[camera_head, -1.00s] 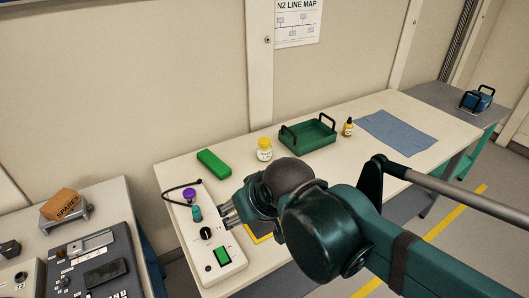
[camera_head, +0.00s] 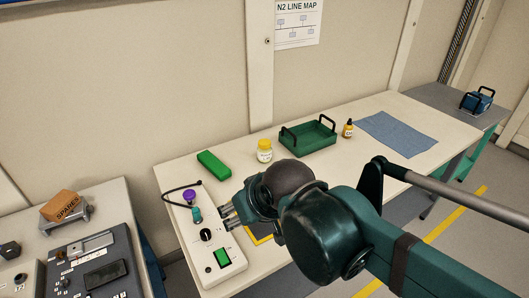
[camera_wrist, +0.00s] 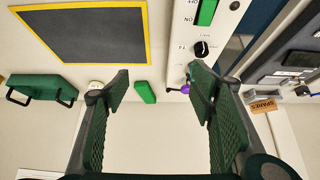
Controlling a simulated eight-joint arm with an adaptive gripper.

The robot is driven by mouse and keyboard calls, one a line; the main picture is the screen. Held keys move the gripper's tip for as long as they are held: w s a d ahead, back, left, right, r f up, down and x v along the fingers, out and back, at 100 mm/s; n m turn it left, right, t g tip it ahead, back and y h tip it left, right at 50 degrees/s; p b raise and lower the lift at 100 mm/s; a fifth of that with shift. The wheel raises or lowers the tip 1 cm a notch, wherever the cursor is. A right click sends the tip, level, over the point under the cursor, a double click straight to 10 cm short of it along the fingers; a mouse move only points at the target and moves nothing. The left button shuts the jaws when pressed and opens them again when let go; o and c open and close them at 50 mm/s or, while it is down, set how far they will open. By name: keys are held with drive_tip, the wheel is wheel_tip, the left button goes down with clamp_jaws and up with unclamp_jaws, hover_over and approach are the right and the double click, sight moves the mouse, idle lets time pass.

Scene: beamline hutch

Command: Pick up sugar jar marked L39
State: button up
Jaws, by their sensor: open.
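A small jar with a yellow lid (camera_head: 264,151) stands upright near the back edge of the white bench. It has a pale label that is too small to read, so I cannot confirm L39. In the wrist view a small pale object (camera_wrist: 96,86), possibly this jar, shows partly behind the left finger. My gripper (camera_head: 229,215) is over the bench's near left part, beside the control box, to the left of and nearer than the jar. In the wrist view my gripper (camera_wrist: 158,85) is open, with nothing between its fingers.
A green block (camera_head: 213,163) is left of the jar, and a green tray (camera_head: 308,146) with black handles is right of it. A small amber bottle (camera_head: 348,128) and blue cloth (camera_head: 396,132) lie farther right. The control box (camera_head: 221,268) and purple-topped item (camera_head: 189,195) are near my gripper.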

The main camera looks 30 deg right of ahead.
drive_tip(key=w+d+r+m+g+p, duration=0.1)
drive_tip(key=w+d+r+m+p, duration=0.15)
drive_tip(key=w, duration=0.35)
drive_tip(key=w+d+r+m+g+p, duration=0.1)
drive_tip(key=w+d+r+m+p, duration=0.15)
drive_tip(key=w, duration=0.35)
drive_tip(key=m+g+p, duration=0.3)
drive_tip(key=m+p, duration=0.3)
drive_tip(key=m, duration=0.5)
approach(265, 141)
drive_tip(key=s+a+r, duration=0.2)
drive_tip(key=s+a, duration=0.2)
drive_tip(key=a, duration=0.5)
drive_tip(key=w+d+f+m+p, duration=0.1)
drive_tip(key=d+f, duration=0.1)
drive_tip(key=f, duration=0.1)
drive_tip(key=w+d+f+m+g+p, duration=0.1)
drive_tip(key=w+d+f, duration=0.1)
drive_tip(key=d+f, duration=0.1)
drive_tip(key=w+d+f+m+g+p, duration=0.1)
drive_tip(key=w+d+f+m, duration=0.1)
drive_tip(key=d+f, duration=0.1)
drive_tip(key=shift+w+d+f, duration=0.15)
drive_tip(key=shift+w, duration=0.05)
drive_tip(key=shift+w+d+f+m+p, duration=0.1)
drive_tip(key=shift+d+f+m+p, duration=0.2)
drive_tip(key=shift+f, duration=0.1)
drive_tip(key=shift+f, duration=1.25)
